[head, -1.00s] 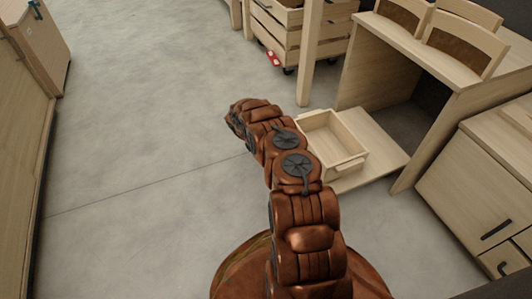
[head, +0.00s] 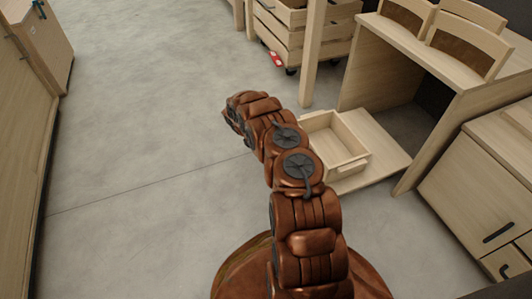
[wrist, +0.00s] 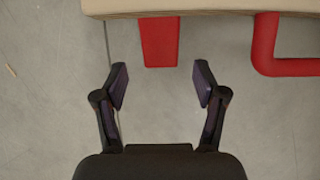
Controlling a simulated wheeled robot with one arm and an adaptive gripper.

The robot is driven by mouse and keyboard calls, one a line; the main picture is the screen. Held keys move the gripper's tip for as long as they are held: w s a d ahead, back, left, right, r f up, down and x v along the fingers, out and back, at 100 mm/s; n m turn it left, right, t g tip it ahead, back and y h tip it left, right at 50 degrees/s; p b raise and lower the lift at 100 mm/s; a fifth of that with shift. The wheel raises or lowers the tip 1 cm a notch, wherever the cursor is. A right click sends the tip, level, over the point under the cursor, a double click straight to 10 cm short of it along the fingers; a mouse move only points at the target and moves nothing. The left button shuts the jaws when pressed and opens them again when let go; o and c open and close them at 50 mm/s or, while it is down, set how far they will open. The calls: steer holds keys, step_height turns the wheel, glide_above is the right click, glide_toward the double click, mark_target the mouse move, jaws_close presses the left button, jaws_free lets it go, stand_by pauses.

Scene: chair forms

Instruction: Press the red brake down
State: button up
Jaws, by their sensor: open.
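In the wrist view, my gripper (wrist: 161,88) is open, its two dark fingers apart with only grey floor between them. A flat red tab (wrist: 160,42) sticks out from under a beige panel, just ahead of the gap between the fingers and not touched by them. A bent red bar (wrist: 265,48) shows to the right under the same panel. Which of these is the brake I cannot tell for sure. In the head view, a small red part (head: 275,59) shows low beside the slatted wooden crate. My fingers are hidden in the head view.
The slatted crate (head: 310,41) on dark casters stands at the back, behind a wooden post (head: 312,60). An open wooden box (head: 334,145) lies on a low board right of my arm. A desk and cabinets fill the right. Grey floor is clear on the left.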

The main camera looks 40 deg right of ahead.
steer(key=v, duration=0.8)
steer(key=shift+r, duration=0.25)
steer(key=shift+a, duration=0.1)
steer(key=s+a+r+m+p, duration=0.35)
steer(key=r+p, duration=0.35)
steer(key=r, duration=0.9)
steer(key=s+a+r+m+p, duration=0.2)
steer(key=s+a+r+p, duration=0.4)
steer(key=r, duration=1.1)
steer(key=s+a+r+m+p, duration=0.25)
steer(key=r+p, duration=0.55)
steer(key=r, duration=0.8)
steer(key=s+a+r+m+y+p, duration=0.1)
steer(key=s+a+r+m+p, duration=0.1)
steer(key=s+a+r+p, duration=0.4)
steer(key=s+a+r+m+y+p, duration=0.2)
steer(key=s+a+r+p, duration=0.4)
steer(key=s+r, duration=0.9)
steer(key=s+a+r+m+y+p, duration=0.1)
steer(key=s+a+r+m+p, duration=0.1)
steer(key=s+a+r+p, duration=0.5)
steer(key=s+r+p, duration=0.3)
steer(key=r+p, duration=0.1)
steer(key=shift+s+r+m+y, duration=0.25)
steer(key=shift+r+m+y, duration=0.05)
steer(key=shift+m, duration=0.1)
steer(key=shift+c, duration=0.4)
